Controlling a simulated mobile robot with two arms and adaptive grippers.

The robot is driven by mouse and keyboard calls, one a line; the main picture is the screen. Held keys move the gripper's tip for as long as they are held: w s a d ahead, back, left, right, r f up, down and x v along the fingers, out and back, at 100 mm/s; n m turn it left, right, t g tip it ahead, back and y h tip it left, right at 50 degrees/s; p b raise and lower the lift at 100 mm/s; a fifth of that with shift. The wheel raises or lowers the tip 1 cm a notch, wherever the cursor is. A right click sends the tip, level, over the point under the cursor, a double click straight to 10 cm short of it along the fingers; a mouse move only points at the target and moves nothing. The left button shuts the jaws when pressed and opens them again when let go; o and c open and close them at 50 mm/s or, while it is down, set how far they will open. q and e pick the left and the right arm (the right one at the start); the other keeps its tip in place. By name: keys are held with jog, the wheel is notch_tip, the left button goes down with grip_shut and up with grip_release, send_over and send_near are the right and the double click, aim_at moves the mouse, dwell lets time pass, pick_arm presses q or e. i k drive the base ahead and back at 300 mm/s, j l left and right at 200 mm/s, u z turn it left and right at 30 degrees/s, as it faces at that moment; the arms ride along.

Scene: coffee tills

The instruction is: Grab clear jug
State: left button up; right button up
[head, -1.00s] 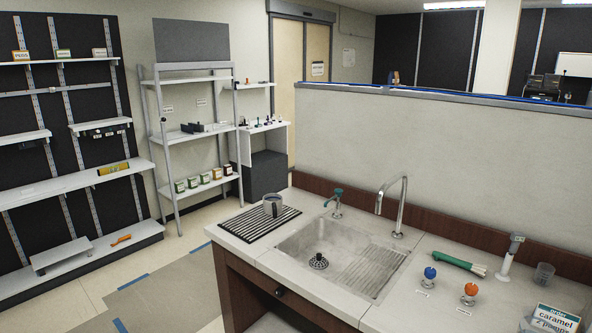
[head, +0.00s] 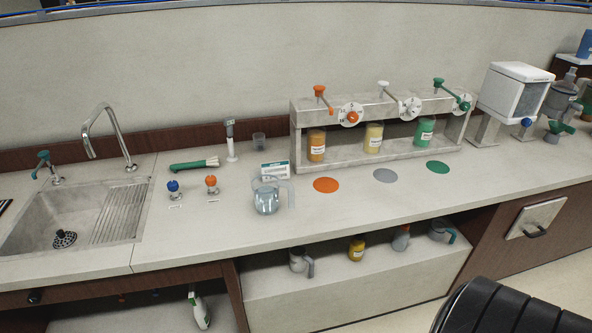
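The clear jug (head: 266,199) stands upright on the counter, left of the orange round mat. It is see-through with a handle on its right side, and looks bluish low down. A small sign card (head: 275,169) stands just behind it. Neither of my grippers shows in the head view.
The sink (head: 75,222) is at the left, with blue and orange knobs (head: 211,184) between it and the jug. A dispenser rack (head: 375,125) stands behind orange, grey and green mats (head: 438,168). Counter in front of the jug is clear. An unclear black ribbed shape fills the lower right corner.

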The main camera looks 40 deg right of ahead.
aim_at(273, 194)
jog(key=z, duration=1.1)
